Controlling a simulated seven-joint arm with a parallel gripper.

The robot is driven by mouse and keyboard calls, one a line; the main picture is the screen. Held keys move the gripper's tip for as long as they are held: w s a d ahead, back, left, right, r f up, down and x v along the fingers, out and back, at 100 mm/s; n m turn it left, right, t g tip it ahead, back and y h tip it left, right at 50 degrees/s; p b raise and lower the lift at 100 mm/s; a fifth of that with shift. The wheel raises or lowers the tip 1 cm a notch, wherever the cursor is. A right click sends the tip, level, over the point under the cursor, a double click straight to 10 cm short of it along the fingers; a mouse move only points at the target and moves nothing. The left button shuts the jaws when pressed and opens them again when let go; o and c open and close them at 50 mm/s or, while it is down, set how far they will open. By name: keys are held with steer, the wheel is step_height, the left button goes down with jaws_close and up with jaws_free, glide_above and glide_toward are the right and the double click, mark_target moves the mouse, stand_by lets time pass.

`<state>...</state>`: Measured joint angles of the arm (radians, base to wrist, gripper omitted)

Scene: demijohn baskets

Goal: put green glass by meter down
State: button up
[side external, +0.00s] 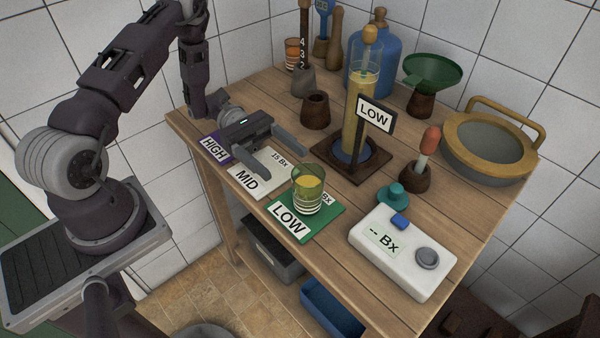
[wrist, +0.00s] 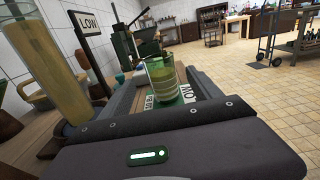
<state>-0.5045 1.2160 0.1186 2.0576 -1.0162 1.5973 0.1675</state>
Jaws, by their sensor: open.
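The green glass (side external: 308,196) holds yellowish liquid and stands upright on the green LOW mat (side external: 327,228). In the wrist view the glass (wrist: 163,84) shows ahead, between the lines of my two fingers. The meter (side external: 402,262) is a white box with a "-- Bx" display, a blue button and a grey round part on top; it sits right of the glass at the table's front. My gripper (side external: 281,163) is open and empty over the MID mat, its fingers pointing toward the glass. The fingertips look apart from the glass.
A tall cylinder of yellow liquid (side external: 355,115) with a LOW sign (side external: 375,113) stands behind the glass. The MID (side external: 246,181) and HIGH (side external: 212,150) mats lie left. A teal stopper (side external: 392,196) and a red-bulbed dropper (side external: 429,143) stand near the meter. Bare table separates mat and meter.

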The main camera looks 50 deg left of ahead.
steer(key=a, duration=0.3)
steer(key=shift+a, duration=0.3)
steer(key=s+d+r+m+g+y, duration=0.45)
steer(key=s+r+m+y, duration=0.35)
steer(key=r+m+y, duration=0.4)
steer(key=s+a+r+m+t+y, duration=0.2)
steer(key=s+r+m+t+y, duration=0.4)
steer(key=t, duration=0.4)
steer(key=shift+s+r, duration=0.9)
steer(key=shift+s, duration=0.25)
